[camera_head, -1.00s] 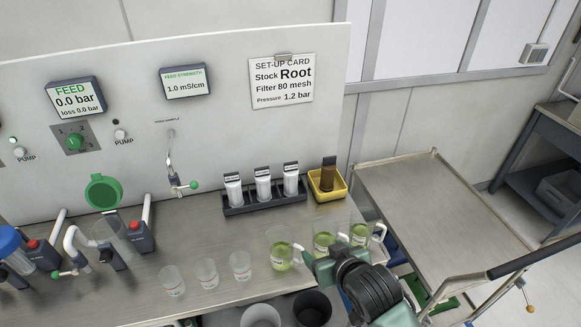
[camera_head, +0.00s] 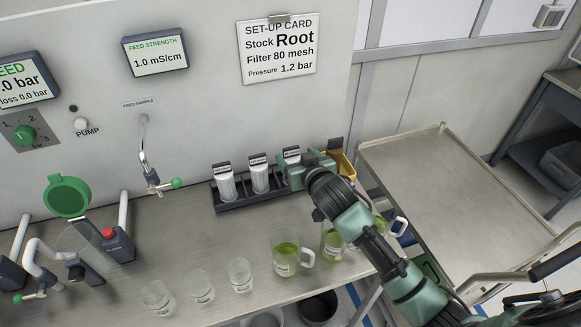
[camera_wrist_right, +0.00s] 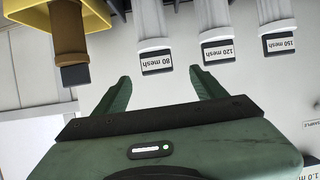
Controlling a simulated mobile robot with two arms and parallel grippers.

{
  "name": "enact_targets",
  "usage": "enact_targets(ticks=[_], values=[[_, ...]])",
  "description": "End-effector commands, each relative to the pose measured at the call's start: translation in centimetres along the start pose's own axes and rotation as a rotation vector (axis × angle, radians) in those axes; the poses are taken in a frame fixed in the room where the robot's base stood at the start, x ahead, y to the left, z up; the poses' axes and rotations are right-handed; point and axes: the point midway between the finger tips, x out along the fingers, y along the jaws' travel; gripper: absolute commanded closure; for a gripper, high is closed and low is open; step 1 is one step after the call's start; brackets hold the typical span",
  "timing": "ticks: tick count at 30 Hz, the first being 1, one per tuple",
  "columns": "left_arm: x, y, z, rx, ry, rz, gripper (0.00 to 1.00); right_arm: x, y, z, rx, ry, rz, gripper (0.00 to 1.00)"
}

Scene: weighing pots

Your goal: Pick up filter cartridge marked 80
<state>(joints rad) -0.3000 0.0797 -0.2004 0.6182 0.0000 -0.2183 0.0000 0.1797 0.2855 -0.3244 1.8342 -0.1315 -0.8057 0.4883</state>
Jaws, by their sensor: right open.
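The filter cartridge marked 80 mesh (camera_wrist_right: 150,22) is white with a dark labelled cap and stands in a dark rack (camera_head: 243,202). In the right wrist view its cap lies between the tips of my open right gripper (camera_wrist_right: 160,80), and no contact is visible. In the head view my right gripper (camera_head: 284,178) is in front of this cartridge, so only its dark cap (camera_head: 291,152) shows clearly. The 120 mesh (camera_wrist_right: 212,15) and 150 mesh (camera_wrist_right: 272,12) cartridges stand beside it. My left gripper is out of view.
A yellow bin (camera_head: 350,165) with a brown cartridge (camera_wrist_right: 68,25) stands right beside the rack. Jugs of green liquid (camera_head: 286,258) stand below my right arm. Clear cups (camera_head: 200,287) stand on the counter. A steel cart (camera_head: 450,190) is at right.

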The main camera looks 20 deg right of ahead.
Motion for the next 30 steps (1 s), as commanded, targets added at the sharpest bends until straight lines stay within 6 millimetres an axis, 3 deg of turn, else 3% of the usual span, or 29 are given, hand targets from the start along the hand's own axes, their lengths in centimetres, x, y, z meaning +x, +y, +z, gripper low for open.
enact_targets(ticks=[10, 20, 27, 28, 30], values=[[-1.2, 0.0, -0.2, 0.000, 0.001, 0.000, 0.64, 4.2, 0.5, -0.1, 0.000, -0.002, 0.001, 0.29], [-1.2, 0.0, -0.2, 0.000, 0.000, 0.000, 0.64, 4.9, 0.4, 0.0, 0.000, -0.001, -0.001, 0.29], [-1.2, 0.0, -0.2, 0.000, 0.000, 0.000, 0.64, 4.8, 0.4, 0.0, 0.000, -0.001, 0.000, 0.93], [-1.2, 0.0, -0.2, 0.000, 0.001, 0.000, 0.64, 4.8, 0.4, 0.0, 0.000, -0.001, 0.000, 1.00], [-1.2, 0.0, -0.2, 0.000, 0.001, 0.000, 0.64, 4.8, 0.4, 0.0, 0.000, -0.001, 0.000, 1.00]])
